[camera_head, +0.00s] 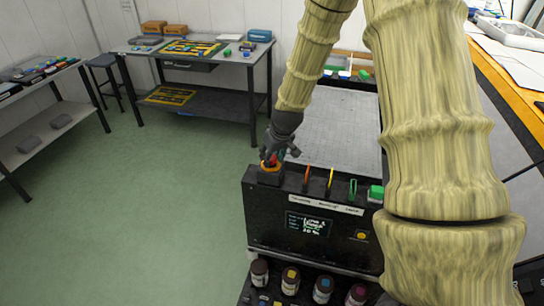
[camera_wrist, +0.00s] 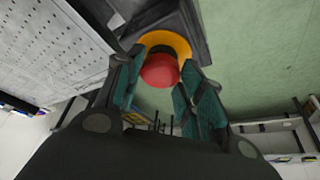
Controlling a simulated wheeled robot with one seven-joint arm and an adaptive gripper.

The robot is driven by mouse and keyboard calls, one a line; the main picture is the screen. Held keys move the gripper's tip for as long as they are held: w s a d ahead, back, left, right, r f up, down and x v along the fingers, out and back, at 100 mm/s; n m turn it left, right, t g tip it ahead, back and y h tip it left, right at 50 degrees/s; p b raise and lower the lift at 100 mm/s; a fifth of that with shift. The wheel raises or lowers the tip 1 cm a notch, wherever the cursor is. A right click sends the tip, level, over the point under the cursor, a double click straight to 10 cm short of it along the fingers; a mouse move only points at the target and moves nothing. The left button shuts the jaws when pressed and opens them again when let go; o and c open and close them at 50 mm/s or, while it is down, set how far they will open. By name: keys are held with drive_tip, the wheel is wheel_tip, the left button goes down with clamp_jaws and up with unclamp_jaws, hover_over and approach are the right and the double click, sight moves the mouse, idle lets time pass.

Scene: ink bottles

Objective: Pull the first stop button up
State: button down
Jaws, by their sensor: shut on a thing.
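The stop button (camera_wrist: 160,71) has a red round head on a yellow ring (camera_wrist: 170,40), set on a dark box. In the head view the red button (camera_head: 268,161) sits on the top left corner of a black machine (camera_head: 300,225), mostly hidden by my gripper. My gripper (camera_head: 277,153) is right over it. In the wrist view my gripper's two teal-padded fingers (camera_wrist: 157,88) stand on either side of the red head, shut on it. I cannot tell whether the button is up or pressed.
The machine's top also carries upright colored strips and a green block (camera_head: 376,191). A small screen (camera_head: 308,224) is on its front, with several ink bottles (camera_head: 290,281) below. A perforated grey surface (camera_head: 335,120) lies behind. Workbenches stand farther back; the green floor at left is clear.

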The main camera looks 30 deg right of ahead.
drive_tip(key=c, duration=0.9)
unclamp_jaws()
drive_tip(key=shift+d+r, duration=0.1)
drive_tip(key=shift+r, duration=0.1)
drive_tip(key=v, duration=1.2)
drive_tip(key=shift+f, duration=0.15)
